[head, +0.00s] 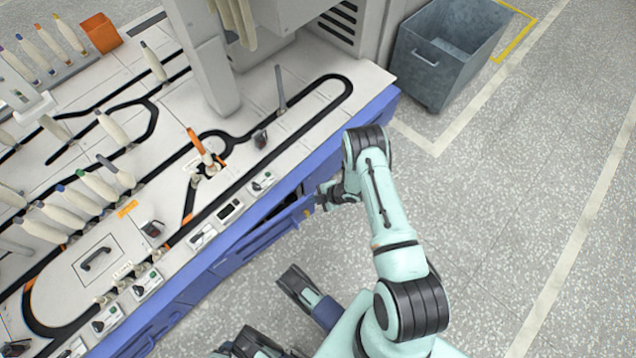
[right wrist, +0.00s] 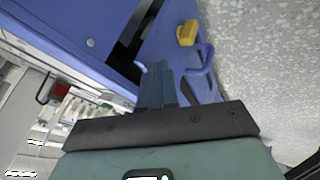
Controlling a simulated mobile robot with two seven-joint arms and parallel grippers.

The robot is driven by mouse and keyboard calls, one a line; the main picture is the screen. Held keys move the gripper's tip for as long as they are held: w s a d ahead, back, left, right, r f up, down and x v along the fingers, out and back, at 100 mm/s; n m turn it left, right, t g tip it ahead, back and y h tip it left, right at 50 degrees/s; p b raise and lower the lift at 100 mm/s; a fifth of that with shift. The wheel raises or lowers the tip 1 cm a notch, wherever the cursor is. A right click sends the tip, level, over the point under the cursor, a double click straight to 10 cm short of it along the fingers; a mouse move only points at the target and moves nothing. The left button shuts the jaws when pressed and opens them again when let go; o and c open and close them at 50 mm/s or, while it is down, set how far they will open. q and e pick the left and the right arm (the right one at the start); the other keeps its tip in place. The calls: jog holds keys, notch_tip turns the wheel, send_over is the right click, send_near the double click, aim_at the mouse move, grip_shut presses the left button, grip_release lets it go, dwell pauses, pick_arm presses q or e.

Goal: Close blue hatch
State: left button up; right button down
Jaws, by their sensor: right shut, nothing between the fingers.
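The blue hatch (head: 292,216) stands ajar on the side of the blue machine base, with a dark gap behind its edge. In the right wrist view the hatch (right wrist: 165,48) carries a yellow block (right wrist: 187,33) and a blue handle (right wrist: 205,62). My right gripper (head: 324,197) is shut and empty at the outer end of the hatch. Its fingers (right wrist: 159,84) overlap the hatch in the right wrist view; I cannot tell if they touch it. Part of what looks like my left gripper (head: 304,290) shows low in the head view, its finger state unclear.
The white machine top (head: 255,102) above the hatch holds bobbins, black tracks and small switch panels. An orange box (head: 102,33) stands at the back left. A grey metal bin (head: 440,65) stands on the floor at the back right. The floor (head: 520,190) to the right is clear.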

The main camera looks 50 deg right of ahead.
pick_arm(q)
jog(key=shift+s+d+f, duration=0.15)
jog(key=shift+s+d, duration=0.15)
pick_arm(e)
jog(key=shift+w+d, duration=0.15)
jog(key=shift+w, duration=0.55)
jog(key=shift+r, duration=0.1)
